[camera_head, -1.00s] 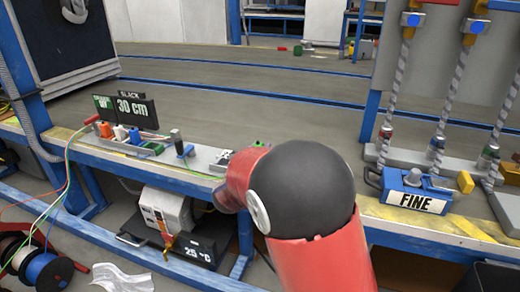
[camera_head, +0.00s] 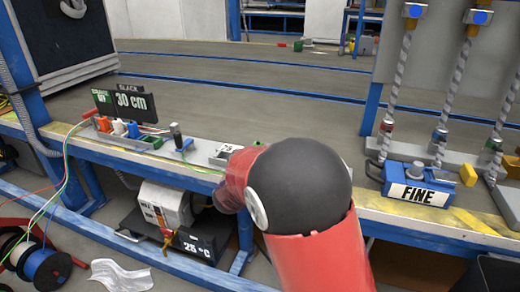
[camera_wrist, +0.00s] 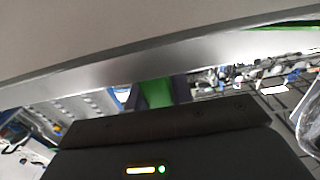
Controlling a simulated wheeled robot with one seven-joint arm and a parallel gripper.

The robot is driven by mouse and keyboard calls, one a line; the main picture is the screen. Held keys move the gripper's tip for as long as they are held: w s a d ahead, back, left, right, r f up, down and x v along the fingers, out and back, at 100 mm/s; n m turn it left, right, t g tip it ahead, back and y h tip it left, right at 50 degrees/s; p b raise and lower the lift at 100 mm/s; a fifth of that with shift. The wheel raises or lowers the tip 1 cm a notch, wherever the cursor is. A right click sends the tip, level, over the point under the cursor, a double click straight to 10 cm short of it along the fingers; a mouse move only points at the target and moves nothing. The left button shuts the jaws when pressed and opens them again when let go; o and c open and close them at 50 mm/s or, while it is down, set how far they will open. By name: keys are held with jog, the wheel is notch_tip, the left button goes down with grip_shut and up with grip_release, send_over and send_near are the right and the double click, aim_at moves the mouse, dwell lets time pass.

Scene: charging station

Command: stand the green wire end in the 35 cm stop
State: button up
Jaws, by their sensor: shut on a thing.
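My gripper (camera_wrist: 158,100) shows in the wrist view, shut on a green piece (camera_wrist: 157,92) between its dark fingers. I take this for the green wire end; its tip is hidden. In the head view my red and black arm hides the gripper. A green wire (camera_head: 66,165) runs from the bench's left end down towards the spools. A grey block with a white label (camera_head: 226,151) stands on the bench just left of my arm; its print is too small to read, so I cannot tell which stop is the 35 cm one.
A sign reading 30 cm (camera_head: 135,105) stands behind orange, white and blue pieces at the bench's left. A black post (camera_head: 176,134) stands on the bench. A large grey surface (camera_wrist: 150,40) fills the upper wrist view.

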jog(key=shift+f+b, duration=0.4)
jog(key=shift+f, duration=0.2)
jog(key=o, duration=1)
jog(key=shift+o, duration=0.2)
jog(key=v, duration=0.8)
jog(key=shift+p, duration=0.35)
jog(key=shift+w, duration=0.1)
jog(key=s+d+r+n+g+y+p, duration=0.3)
jog(key=s+r+y+p, duration=0.15)
jog(key=r+y, duration=0.5)
jog(key=s+d+g+h+p, duration=0.1)
jog(key=s+d, duration=0.3)
jog(key=s, duration=0.4)
jog(key=s+d+n+g+p, duration=0.1)
jog(key=s+d+g, duration=0.3)
jog(key=s, duration=0.4)
jog(key=s+d+g+h+p, duration=0.1)
jog(key=s+d+g, duration=0.2)
jog(key=s, duration=0.6)
jog(key=shift+d+f+h, duration=0.2)
jog(key=shift+d+h, duration=0.15)
jog(key=shift+d, duration=0.2)
